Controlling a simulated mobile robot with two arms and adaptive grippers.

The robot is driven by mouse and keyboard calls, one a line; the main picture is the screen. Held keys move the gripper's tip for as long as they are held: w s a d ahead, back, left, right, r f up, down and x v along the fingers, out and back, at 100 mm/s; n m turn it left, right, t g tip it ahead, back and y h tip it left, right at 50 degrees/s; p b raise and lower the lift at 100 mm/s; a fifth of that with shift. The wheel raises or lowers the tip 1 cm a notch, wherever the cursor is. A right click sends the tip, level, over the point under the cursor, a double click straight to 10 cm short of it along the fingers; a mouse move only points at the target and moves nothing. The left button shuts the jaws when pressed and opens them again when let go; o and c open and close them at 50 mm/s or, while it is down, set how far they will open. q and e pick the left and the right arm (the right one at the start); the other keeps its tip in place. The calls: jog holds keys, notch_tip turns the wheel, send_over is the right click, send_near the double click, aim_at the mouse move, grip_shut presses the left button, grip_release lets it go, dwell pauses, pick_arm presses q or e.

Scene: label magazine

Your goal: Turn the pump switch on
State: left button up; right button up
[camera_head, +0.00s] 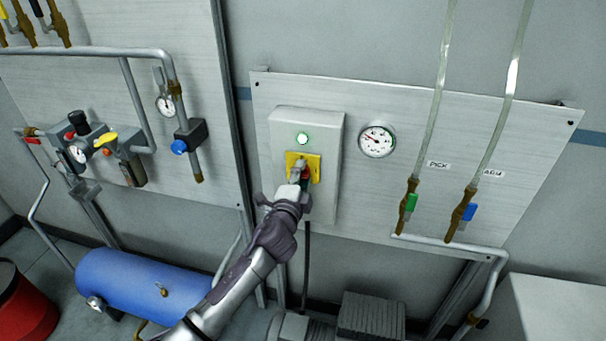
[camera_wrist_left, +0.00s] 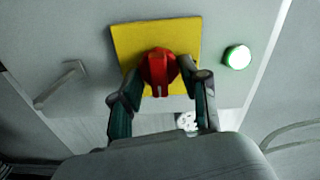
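The pump switch is a red rotary knob (camera_wrist_left: 159,70) on a yellow plate (camera_wrist_left: 185,33). The yellow plate also shows in the head view (camera_head: 292,160), on the front of a grey control box (camera_head: 325,135). My left gripper (camera_wrist_left: 161,78) is at the knob, with one finger on each side and the tips against its sides. In the head view my left gripper (camera_head: 299,178) covers most of the knob. A round lamp (camera_head: 302,138) above the plate glows green-white; it also shows in the wrist view (camera_wrist_left: 237,57). My right gripper is not in view.
A pressure gauge (camera_head: 376,139) is right of the box on the metal panel (camera_head: 400,105). Two clear hoses with green (camera_head: 410,202) and blue (camera_head: 469,212) valve handles hang farther right. A blue tank (camera_head: 150,282) and a red drum (camera_head: 22,305) stand lower left.

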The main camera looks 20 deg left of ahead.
pick_arm(q)
jog(key=o, duration=0.3)
jog(key=shift+d, duration=0.2)
jog(key=shift+a, duration=0.1)
